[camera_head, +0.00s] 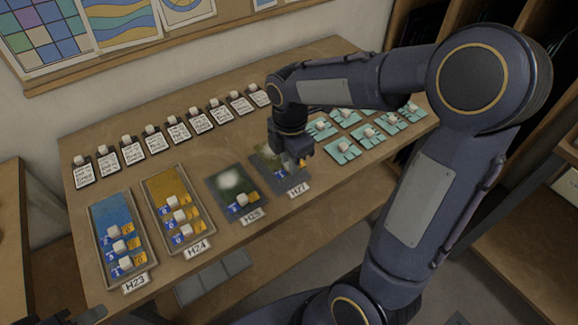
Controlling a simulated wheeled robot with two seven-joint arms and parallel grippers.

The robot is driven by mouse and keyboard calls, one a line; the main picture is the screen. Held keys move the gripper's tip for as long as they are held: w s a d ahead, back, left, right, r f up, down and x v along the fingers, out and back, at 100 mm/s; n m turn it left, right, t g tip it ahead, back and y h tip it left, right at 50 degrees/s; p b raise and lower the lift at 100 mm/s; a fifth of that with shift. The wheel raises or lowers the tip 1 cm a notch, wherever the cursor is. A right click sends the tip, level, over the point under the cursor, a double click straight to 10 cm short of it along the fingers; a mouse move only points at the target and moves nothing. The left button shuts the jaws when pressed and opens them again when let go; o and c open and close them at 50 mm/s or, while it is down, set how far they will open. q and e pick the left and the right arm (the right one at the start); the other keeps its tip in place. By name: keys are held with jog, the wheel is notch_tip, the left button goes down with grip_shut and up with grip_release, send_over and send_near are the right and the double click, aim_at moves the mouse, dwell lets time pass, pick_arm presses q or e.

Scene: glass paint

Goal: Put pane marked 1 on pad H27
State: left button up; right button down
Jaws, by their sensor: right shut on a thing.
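My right gripper (292,158) is over pad H27 (261,172), the dark pad at the right end of the front row. It is shut on a small pane (281,173), mostly hidden by the fingers. A blue tag, whose mark may be a 1, and a yellow bit show beside the fingers. I cannot tell whether the pane touches the pad. The label H27 (299,189) stands at the pad's front edge. My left gripper (92,315) shows only as a dark bit at the bottom left, and its jaws cannot be made out.
Pads H23 (96,222), H24 (155,187) and H25 (226,178) lie to the left and bear white-knobbed panes. Several written cards with white knobs (132,151) line the back. Teal pieces (342,151) sit to the right. My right arm covers part of the table's right side.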

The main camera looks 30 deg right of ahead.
jog(key=shift+w+d+f, duration=0.1)
jog(key=shift+w+f, duration=0.2)
jog(key=shift+f, duration=1.55)
jog(key=shift+f, duration=0.15)
jog(key=c, duration=1.3)
grip_release()
